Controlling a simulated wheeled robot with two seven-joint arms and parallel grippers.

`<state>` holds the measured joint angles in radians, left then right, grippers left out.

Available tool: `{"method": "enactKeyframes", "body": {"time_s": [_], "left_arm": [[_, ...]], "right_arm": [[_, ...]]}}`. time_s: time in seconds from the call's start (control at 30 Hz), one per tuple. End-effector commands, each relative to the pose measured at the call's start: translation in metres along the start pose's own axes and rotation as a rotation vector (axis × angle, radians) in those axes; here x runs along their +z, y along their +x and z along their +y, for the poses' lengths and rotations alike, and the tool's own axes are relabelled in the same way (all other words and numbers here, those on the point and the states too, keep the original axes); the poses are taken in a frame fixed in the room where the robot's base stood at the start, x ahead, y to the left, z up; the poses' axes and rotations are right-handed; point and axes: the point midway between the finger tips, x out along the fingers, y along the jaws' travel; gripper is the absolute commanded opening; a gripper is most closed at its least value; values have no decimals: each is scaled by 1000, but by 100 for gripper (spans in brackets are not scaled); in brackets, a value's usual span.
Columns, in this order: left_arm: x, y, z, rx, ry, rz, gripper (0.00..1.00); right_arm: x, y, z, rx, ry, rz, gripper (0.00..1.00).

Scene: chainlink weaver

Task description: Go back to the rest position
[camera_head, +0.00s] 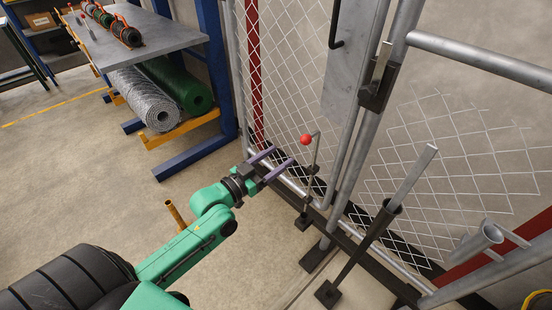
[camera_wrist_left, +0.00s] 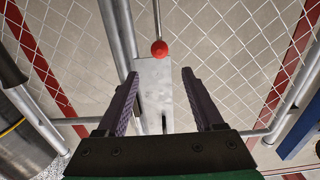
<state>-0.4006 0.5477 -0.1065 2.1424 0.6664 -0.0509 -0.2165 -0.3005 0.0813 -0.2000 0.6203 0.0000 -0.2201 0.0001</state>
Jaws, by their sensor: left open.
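My left gripper (camera_head: 280,157) is open and empty at the end of the green arm, in the middle of the head view. Its two purple fingers point toward the chain-link fence. In the left wrist view the fingers of my left gripper (camera_wrist_left: 160,76) stand apart with nothing held between them. A thin rod with a red ball (camera_head: 306,140) stands just beyond the fingertips. The red ball (camera_wrist_left: 159,48) also shows above and between the fingers in the left wrist view, apart from them. My right gripper is not in view.
A chain-link fence (camera_head: 285,60) with grey posts crosses the middle and right. A grey bar (camera_head: 414,175) leans from a black holder at right. A workbench (camera_head: 150,40) with mesh rolls (camera_head: 145,97) below stands at upper left.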

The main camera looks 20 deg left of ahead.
Motion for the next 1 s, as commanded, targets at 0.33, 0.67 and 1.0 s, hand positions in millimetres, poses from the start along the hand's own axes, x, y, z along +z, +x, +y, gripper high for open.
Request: {"method": "enactKeyframes", "body": {"time_s": [0.33,0.67,1.0], "left_arm": [[7,0,-3,-9,-1,-17,69],[228,-86,-50,-215,-38,-568,69],[409,-310,53,-197,-102,-1298,69]], "right_arm": [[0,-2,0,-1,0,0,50],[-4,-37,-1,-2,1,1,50],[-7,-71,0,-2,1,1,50]]}}
